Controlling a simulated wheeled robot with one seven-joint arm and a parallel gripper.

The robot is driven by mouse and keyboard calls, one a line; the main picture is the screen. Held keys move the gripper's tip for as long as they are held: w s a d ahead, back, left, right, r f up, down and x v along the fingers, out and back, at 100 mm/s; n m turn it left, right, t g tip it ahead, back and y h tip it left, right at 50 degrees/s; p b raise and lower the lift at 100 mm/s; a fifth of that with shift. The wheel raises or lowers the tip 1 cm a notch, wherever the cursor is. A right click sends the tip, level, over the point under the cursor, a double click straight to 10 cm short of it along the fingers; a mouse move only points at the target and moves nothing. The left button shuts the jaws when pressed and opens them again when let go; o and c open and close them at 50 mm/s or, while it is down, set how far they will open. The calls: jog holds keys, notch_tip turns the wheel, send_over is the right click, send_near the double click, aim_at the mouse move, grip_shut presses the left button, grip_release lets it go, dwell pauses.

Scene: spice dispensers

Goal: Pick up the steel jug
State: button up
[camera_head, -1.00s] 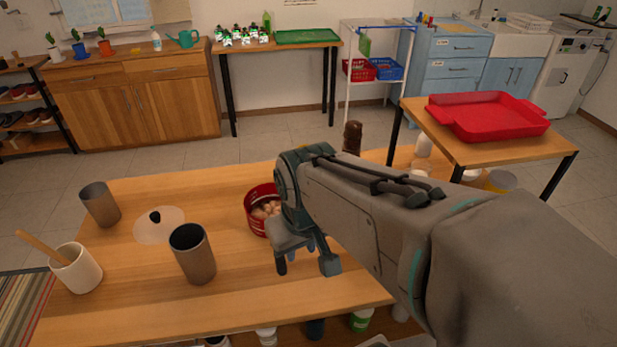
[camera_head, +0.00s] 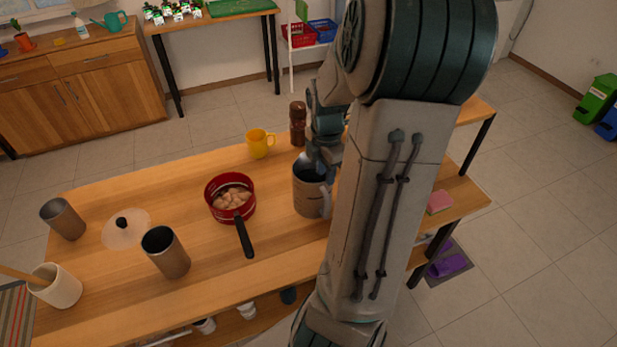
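The steel jug (camera_head: 306,193) stands upright on the wooden table (camera_head: 205,268), right of the red pot. It is a grey cylinder with its handle on the right, and my arm hides part of its right side. My gripper (camera_head: 318,160) is at the jug's rim, pointing down from above. My arm covers much of the gripper, and its fingers are small and dark against the jug. I cannot tell whether they touch the jug or how far apart they are.
A red pot (camera_head: 231,192) with pale food and a black handle is left of the jug. A yellow mug (camera_head: 259,143) and a brown pepper mill (camera_head: 298,123) stand behind. Two metal cups (camera_head: 165,251) (camera_head: 64,219), a glass lid (camera_head: 127,230) and a white crock (camera_head: 56,286) are farther left.

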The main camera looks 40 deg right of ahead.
aim_at(316, 192)
jog(key=shift+n, duration=0.5)
jog(key=f, duration=0.4)
jog(key=d+f, duration=0.1)
jog(key=f, duration=0.4)
jog(key=f+b, duration=0.1)
jog(key=f, duration=0.4)
jog(key=shift+s+d, duration=0.1)
jog(key=shift+d, duration=0.05)
grip_shut()
jog(key=shift+r, duration=0.1)
dwell(0.5)
